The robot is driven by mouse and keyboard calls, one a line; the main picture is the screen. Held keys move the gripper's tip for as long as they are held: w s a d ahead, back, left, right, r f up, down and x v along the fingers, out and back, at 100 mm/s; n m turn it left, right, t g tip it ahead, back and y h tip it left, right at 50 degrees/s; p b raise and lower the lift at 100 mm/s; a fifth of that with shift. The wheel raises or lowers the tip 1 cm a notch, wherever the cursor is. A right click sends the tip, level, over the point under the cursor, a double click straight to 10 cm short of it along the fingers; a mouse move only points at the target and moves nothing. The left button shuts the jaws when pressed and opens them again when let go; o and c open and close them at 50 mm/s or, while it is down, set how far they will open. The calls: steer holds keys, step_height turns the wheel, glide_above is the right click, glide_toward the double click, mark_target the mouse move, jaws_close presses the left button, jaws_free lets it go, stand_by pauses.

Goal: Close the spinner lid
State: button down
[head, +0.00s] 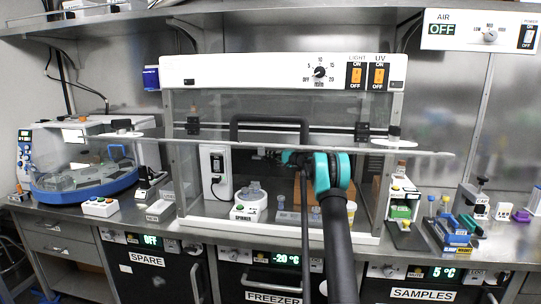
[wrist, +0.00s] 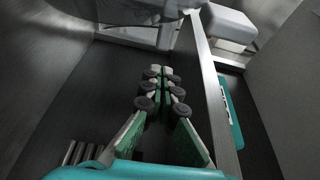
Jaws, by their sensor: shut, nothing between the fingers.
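The white spinner (head: 247,208), labelled SPINNER, stands inside the glass-fronted cabinet, left of its middle. Small bluish tube-like parts (head: 254,187) show at its top. I cannot make out its lid clearly in the head view. My arm reaches in under the raised front pane, and my gripper (head: 266,153) is above and slightly right of the spinner, partly blurred by the glass. In the wrist view my gripper (wrist: 160,75) has its fingertips together and empty. A grey rounded shape (wrist: 120,10) and white parts lie beyond the fingers; I cannot tell whether they belong to the spinner.
The cabinet's glass pane (head: 270,138) juts out above my arm. A rack of small tubes (head: 290,214) stands right of the spinner, and a power box (head: 214,170) with a cable is behind it. A large blue-based machine (head: 85,180) stands outside, left.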

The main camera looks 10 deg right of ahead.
steer(key=shift+s+a, duration=0.2)
steer(key=shift+s, duration=0.3)
steer(key=shift+s+a, duration=0.2)
steer(key=shift+s, duration=0.25)
steer(key=shift+s, duration=0.15)
